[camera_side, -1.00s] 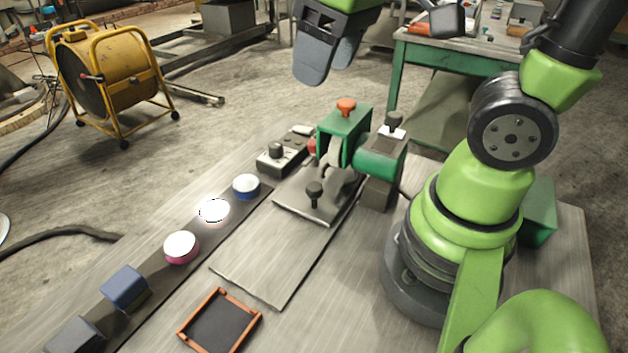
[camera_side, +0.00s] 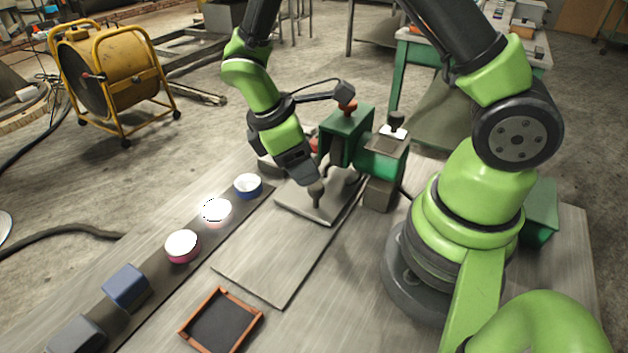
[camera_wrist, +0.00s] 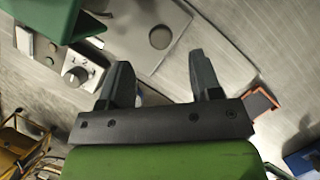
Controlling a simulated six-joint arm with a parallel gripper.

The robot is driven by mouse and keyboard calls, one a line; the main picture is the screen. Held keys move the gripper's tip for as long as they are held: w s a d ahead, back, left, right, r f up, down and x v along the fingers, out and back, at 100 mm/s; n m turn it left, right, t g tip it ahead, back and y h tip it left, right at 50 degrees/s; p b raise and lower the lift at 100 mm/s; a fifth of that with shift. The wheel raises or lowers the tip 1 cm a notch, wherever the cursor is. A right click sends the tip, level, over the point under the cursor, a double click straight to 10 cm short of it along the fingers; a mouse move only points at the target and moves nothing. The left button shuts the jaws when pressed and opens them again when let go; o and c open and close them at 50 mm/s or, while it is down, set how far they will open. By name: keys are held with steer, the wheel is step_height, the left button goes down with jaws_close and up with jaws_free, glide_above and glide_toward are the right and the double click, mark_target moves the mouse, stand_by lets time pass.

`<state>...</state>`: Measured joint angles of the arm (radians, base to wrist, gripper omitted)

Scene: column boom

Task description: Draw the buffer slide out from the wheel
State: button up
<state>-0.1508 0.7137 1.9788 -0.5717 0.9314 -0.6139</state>
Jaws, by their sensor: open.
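The buffer has a green housing (camera_side: 347,133) with a red knob on top; it also shows at the top left of the wrist view (camera_wrist: 45,18). Its wheel is mostly hidden behind my arm in the side view. The slide is a flat grey plate (camera_side: 330,207) with an upright black knob (camera_side: 317,197) near its front edge. In the wrist view a round dark disc (camera_wrist: 160,38), apparently the knob's top, lies beyond my fingertips, between their lines. My gripper (camera_side: 306,180) is open and empty, tilted down close beside the knob. I cannot tell whether it touches. Both fingers show in the wrist view (camera_wrist: 160,60).
A control box with a dial (camera_wrist: 75,72) stands left of my fingers in the wrist view. A strip (camera_side: 160,275) holds blue, white and pink-based round pieces and dark blocks. A wood-framed tray (camera_side: 222,318) lies in front.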

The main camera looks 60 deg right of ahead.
mark_target(315, 185)
steer(key=x, duration=0.5)
steer(key=shift+s+f, duration=0.1)
steer(key=shift+f, duration=0.25)
jaws_close()
steer(key=a, duration=1.4)
steer(key=shift+c, duration=0.5)
jaws_free()
steer(key=shift+o, duration=0.5)
steer(key=shift+d, duration=0.1)
steer(key=shift+r, duration=0.1)
